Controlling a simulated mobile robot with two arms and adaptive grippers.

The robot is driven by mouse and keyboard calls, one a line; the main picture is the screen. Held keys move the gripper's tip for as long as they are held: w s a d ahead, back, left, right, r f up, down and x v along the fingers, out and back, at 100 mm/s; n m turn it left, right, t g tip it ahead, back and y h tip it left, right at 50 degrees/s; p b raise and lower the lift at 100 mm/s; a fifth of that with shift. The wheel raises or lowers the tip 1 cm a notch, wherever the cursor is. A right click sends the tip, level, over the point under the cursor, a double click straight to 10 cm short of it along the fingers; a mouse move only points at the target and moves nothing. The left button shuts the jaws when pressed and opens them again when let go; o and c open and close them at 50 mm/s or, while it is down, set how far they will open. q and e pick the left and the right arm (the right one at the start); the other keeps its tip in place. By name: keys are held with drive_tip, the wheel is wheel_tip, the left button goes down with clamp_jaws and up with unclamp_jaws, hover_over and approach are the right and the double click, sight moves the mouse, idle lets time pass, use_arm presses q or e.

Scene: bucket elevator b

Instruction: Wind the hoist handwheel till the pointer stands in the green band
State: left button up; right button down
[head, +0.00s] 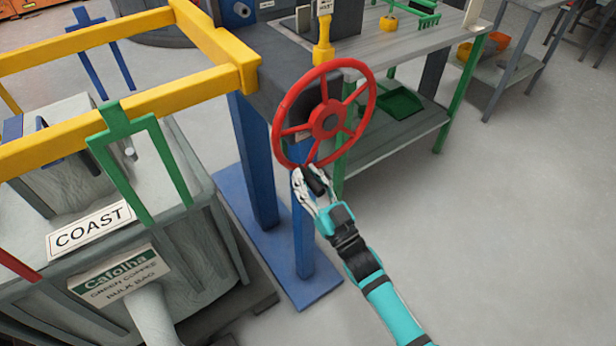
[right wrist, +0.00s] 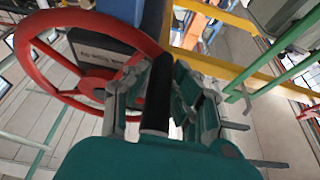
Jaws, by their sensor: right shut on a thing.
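The red hoist handwheel (head: 328,118) has several spokes and stands upright on a blue-legged frame. My right gripper (head: 311,181) is at the wheel's lower rim, shut on its black crank handle (head: 317,179). In the right wrist view the black handle (right wrist: 157,95) stands between the two fingers (right wrist: 153,110), with the red wheel (right wrist: 36,68) to the left. I cannot make out the pointer or the green band. My left gripper is not in view.
A yellow rail frame (head: 130,95) and a green hanging bracket (head: 165,160) stand left of the wheel. Below is a grey bin with a COAST sign (head: 91,230) and a Cafolha sign (head: 120,279). A green-legged bench (head: 400,140) stands behind. The floor at right is clear.

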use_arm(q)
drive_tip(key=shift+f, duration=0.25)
use_arm(e)
drive_tip(key=shift+w+d+f+n, duration=0.15)
drive_tip(key=shift+w+d+n, duration=0.15)
drive_tip(key=shift+d, duration=0.15)
